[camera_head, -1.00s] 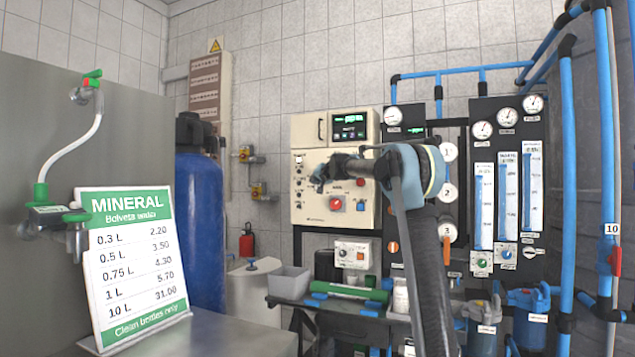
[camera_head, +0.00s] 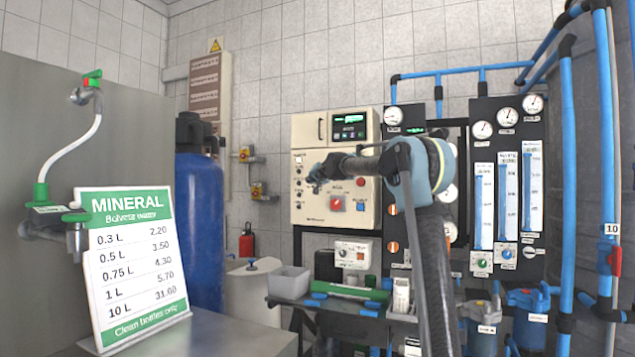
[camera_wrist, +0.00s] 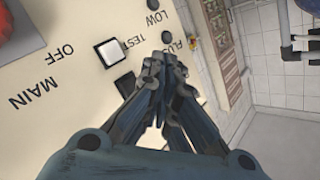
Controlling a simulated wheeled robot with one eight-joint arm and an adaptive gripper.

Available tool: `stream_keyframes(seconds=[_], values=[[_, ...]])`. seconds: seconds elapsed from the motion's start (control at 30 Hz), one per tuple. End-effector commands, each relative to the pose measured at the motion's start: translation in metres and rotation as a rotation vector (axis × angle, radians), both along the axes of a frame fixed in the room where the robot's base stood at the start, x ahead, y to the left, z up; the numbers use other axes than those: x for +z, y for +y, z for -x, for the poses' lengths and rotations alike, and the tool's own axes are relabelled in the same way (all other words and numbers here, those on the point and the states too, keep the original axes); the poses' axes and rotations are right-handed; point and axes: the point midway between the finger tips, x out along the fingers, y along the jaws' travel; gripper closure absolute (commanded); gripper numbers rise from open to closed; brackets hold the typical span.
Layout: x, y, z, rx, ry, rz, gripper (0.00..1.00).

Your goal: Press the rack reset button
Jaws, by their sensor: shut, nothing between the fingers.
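The cream control panel (camera_head: 312,214) of the rack carries a red switch (camera_head: 337,204), a small red button (camera_head: 361,182), a blue button (camera_head: 361,206) and a column of small controls at its left. I cannot read a reset label in either view. My gripper (camera_head: 316,180) is shut and empty, in front of the panel's left part. In the wrist view, its closed fingertips (camera_wrist: 164,62) cover part of the panel near a black button (camera_wrist: 126,84) and a white square button (camera_wrist: 110,51) by the word TEST. Whether the fingertips touch the panel cannot be told.
Gauges and flow meters (camera_head: 507,200) stand to the right, with blue pipes (camera_head: 566,180). A price sign (camera_head: 133,262) and blue tank (camera_head: 200,230) are at left.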

Motion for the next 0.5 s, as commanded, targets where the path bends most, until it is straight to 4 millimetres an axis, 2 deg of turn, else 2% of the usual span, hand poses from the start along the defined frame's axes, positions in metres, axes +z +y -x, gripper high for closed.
stream_keyframes(seconds=[0.23, 0.5], values=[[0.0, 0.006, 0.018, 0.0, 0.0, 0.001, 1.0], [0.0, 0.007, 0.022, 0.0, 0.0, 0.0, 1.0]])
